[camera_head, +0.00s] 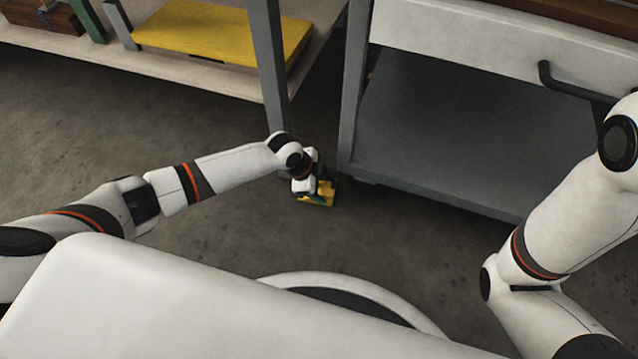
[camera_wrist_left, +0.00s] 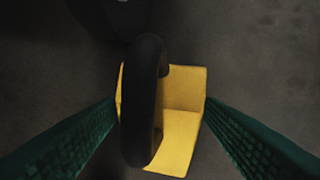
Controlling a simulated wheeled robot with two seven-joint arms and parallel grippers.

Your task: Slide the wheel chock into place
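The wheel chock (camera_head: 326,190) is a yellow block on the floor by the near left leg of the grey cart (camera_head: 430,150). In the left wrist view the chock (camera_wrist_left: 182,120) shows an angled yellow body and a tall black loop handle (camera_wrist_left: 144,100). My left gripper (camera_head: 314,196) points down at the chock. Its two green fingers stand wide apart in the left wrist view (camera_wrist_left: 160,108), one on each side of the chock and handle. A gap shows between each finger and the handle. My right gripper is out of view.
A dark rounded shape (camera_wrist_left: 105,15), perhaps a caster, lies just beyond the chock. A bench (camera_head: 190,62) with a yellow panel (camera_head: 215,32) stands at the back left. A black drawer handle (camera_head: 575,88) juts from the cart.

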